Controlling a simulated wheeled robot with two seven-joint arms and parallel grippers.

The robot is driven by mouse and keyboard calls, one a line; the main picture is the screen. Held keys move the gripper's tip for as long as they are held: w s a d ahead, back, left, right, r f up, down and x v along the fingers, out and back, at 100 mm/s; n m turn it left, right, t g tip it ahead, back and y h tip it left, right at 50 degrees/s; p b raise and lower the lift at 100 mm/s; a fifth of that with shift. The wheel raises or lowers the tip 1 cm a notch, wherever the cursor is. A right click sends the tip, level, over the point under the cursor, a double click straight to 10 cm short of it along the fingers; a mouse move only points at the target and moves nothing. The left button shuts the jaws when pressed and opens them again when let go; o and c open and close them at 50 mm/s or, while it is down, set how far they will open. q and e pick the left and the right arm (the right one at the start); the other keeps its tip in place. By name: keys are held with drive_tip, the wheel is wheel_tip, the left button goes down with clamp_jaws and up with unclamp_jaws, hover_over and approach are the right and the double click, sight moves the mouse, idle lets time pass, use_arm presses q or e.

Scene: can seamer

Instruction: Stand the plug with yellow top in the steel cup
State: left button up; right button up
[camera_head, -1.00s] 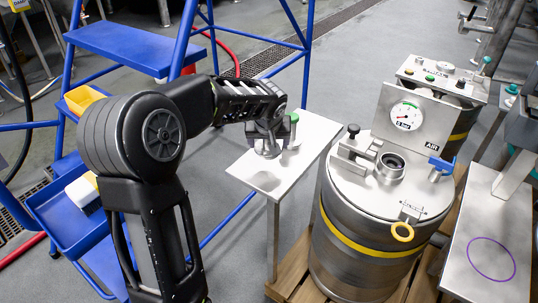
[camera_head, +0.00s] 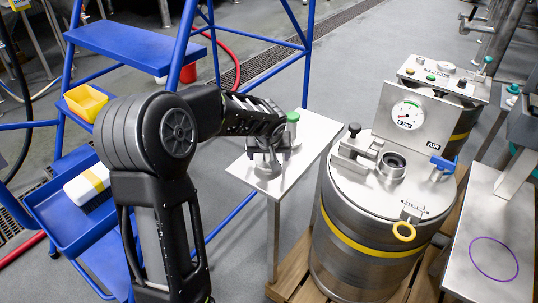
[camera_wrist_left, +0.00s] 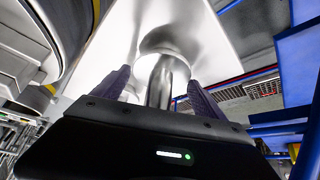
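My left gripper (camera_head: 268,152) is low over the small steel side table (camera_head: 253,182). In the left wrist view, its two dark fingers (camera_wrist_left: 160,85) stand on either side of a shiny steel cylinder (camera_wrist_left: 167,82). A gap shows between the left finger and the cylinder, so the fingers look open. Beyond the cylinder is a round steel base or rim (camera_wrist_left: 172,40) on the pale tabletop; I cannot tell whether it is the steel cup. No yellow plug top shows; my gripper hides that spot. My right gripper is out of view.
A green-topped plug (camera_head: 292,118) stands close behind my gripper on the side table. A lidded steel drum (camera_head: 365,235) with gauge panel (camera_head: 408,115) is to the right. Blue steps (camera_head: 130,48) with a yellow bin (camera_head: 86,102) are left. A purple-ringed steel plate (camera_head: 480,225) lies far right.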

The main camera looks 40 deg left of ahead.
use_arm(q)
drive_tip(key=shift+o, duration=1.2)
drive_tip(key=shift+r+p, duration=0.2)
drive_tip(key=shift+p, duration=0.1)
drive_tip(key=v, duration=1.2)
drive_tip(key=shift+a, duration=0.1)
drive_tip(key=shift+c, duration=0.4)
